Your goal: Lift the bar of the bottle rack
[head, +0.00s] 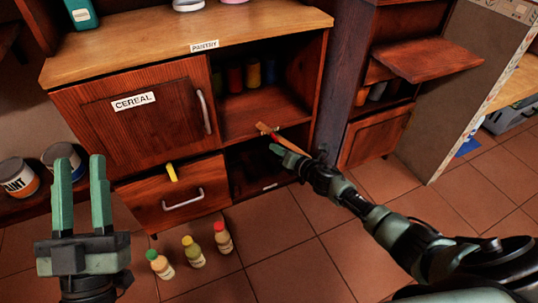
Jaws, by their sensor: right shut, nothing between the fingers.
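The bar (279,139) of the bottle rack is a light wooden strip at the front of the pantry cabinet's open right side, just under the middle shelf, and looks tilted. A small yellow piece shows at its left end. My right gripper (278,150) is shut right beside the bar, near its right part. Whether it touches the bar I cannot tell. The rack space (253,168) below is dark and its contents are hard to see. My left gripper (80,163) is open and empty, raised at the far left, away from the rack.
Three bottles (193,251) stand on the tiled floor in front of the cabinet. The CEREAL door (140,110) is closed; a drawer (174,197) below has a yellow item at its top edge. Paint cans (17,179) stand at left. Floor at lower middle is clear.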

